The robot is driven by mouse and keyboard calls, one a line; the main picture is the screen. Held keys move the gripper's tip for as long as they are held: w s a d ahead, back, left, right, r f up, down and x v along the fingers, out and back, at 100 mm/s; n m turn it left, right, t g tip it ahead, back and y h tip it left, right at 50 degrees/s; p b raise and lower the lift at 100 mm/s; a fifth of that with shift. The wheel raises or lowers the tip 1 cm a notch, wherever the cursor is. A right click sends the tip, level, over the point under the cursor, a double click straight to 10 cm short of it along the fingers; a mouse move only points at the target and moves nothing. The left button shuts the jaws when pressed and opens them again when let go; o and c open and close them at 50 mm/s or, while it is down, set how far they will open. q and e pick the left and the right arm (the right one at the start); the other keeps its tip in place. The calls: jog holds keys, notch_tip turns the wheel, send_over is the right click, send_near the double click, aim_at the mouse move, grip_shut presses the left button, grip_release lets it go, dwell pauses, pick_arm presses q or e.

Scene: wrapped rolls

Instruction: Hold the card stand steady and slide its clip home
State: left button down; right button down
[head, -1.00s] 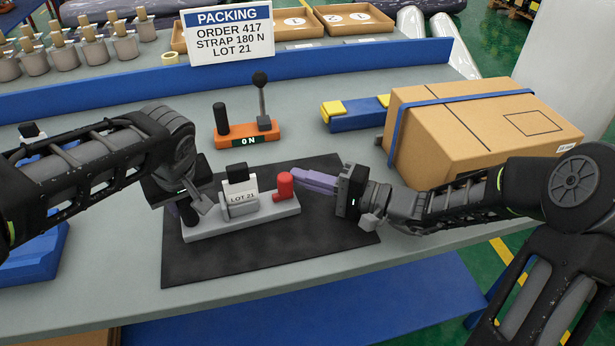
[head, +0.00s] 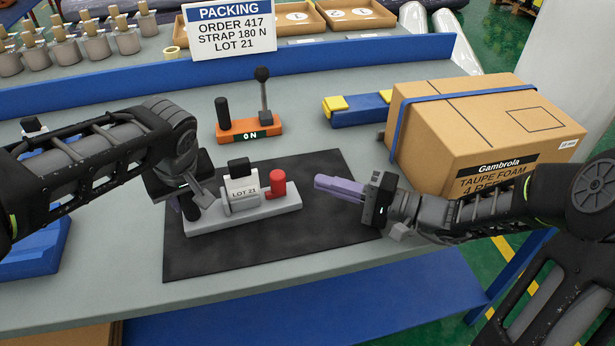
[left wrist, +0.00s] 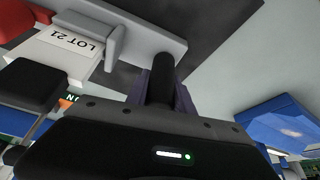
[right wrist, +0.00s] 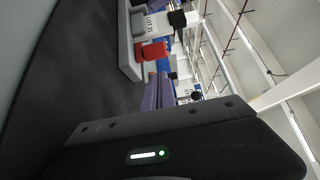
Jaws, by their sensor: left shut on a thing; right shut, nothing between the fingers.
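The card stand has a pale grey base (head: 230,221) on the black mat (head: 330,250), with a white LOT 21 card (head: 244,186) in a grey holder. A black post (head: 190,209) rises at the base's left end. My left gripper (head: 196,204) is shut on this post, which shows between its fingers in the left wrist view (left wrist: 161,78). The red clip (head: 277,183) stands on the base right of the card, close to the holder; I cannot tell whether they touch. My right gripper (head: 318,183) is shut and empty, right of the red clip with a gap between.
An orange switch box (head: 232,137) reading ON, with a lever, stands behind the mat. A strapped carton (head: 450,125) stands behind my right arm. A blue block with yellow ends (head: 356,113) lies beside it. The mat's front part is clear.

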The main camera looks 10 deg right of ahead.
jog(key=v, duration=0.3)
jog(key=shift+d, duration=0.1)
jog(key=shift+s+d+n+g+y, duration=0.45)
jog(key=shift+s+n+g+y, duration=0.25)
jog(key=shift+s+n+g, duration=0.25)
jog(key=shift+w, duration=0.1)
jog(key=shift+a, duration=0.1)
send_near(275, 186)
jog(key=w+a, duration=0.3)
jog(key=w, duration=0.1)
jog(key=shift+a+r, duration=0.1)
jog(key=shift+a, duration=0.3)
